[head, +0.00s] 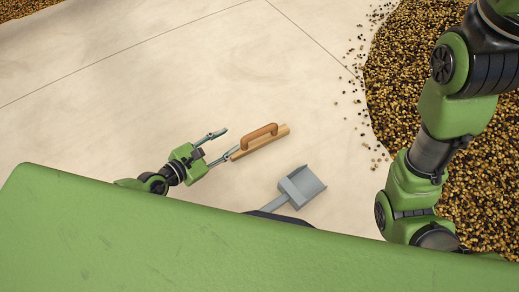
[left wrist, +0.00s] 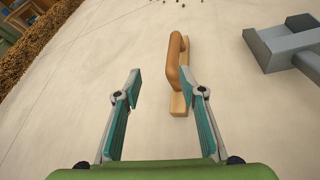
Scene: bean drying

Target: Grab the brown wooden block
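The brown wooden block (head: 270,141) has a raised, looped handle (head: 259,136) and lies on the pale floor in the head view. In the left wrist view the block (left wrist: 179,104) lies ahead of the fingers, with its handle (left wrist: 175,60) running away from the camera. My left gripper (head: 227,143) is open, with its fingers apart at the near end of the block. In the left wrist view the left gripper (left wrist: 163,88) has the block's near end between its fingertips, closer to the right finger. My right arm shows at the right, but its gripper is out of view.
A grey dustpan-like scoop (head: 301,187) lies on the floor right of the block; it also shows in the left wrist view (left wrist: 283,43). A large pile of beans (head: 485,170) covers the right side, with loose beans at its edge. The floor beyond the block is clear.

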